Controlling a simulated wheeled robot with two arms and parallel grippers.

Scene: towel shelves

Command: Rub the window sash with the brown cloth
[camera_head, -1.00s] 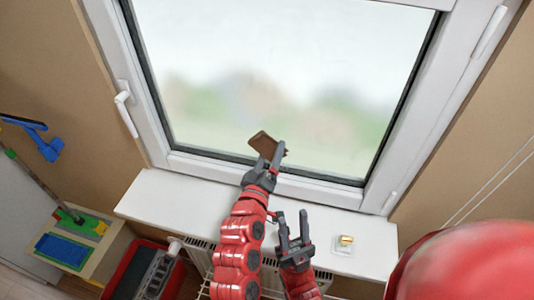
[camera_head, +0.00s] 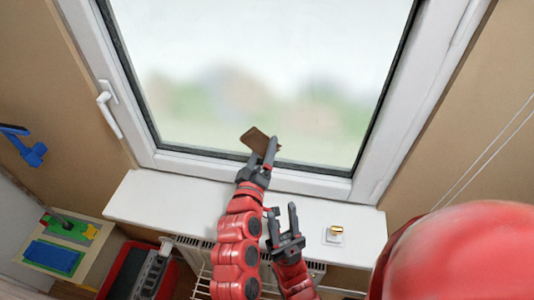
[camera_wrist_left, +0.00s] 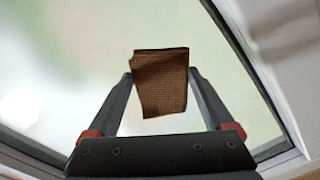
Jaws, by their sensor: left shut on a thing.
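The brown cloth (camera_head: 257,139) is held at the tips of my left gripper (camera_head: 262,155), in front of the lower part of the window pane. In the left wrist view the cloth (camera_wrist_left: 161,84) hangs between the fingers of my left gripper (camera_wrist_left: 160,78), with pale glass behind it. Whether the cloth touches the window is unclear. The white window sash (camera_head: 215,170) frames the glass; its lower rail runs just below the cloth. My right gripper (camera_head: 280,224) is open and empty, lower and to the right, over the windowsill.
The white windowsill (camera_head: 160,200) runs below the window, with a small gold-topped item (camera_head: 335,233) on its right. A radiator (camera_head: 198,256) is under it. A window handle (camera_head: 108,105) sticks out at left. A red bin (camera_head: 125,270) and a low stand (camera_head: 70,245) are lower left.

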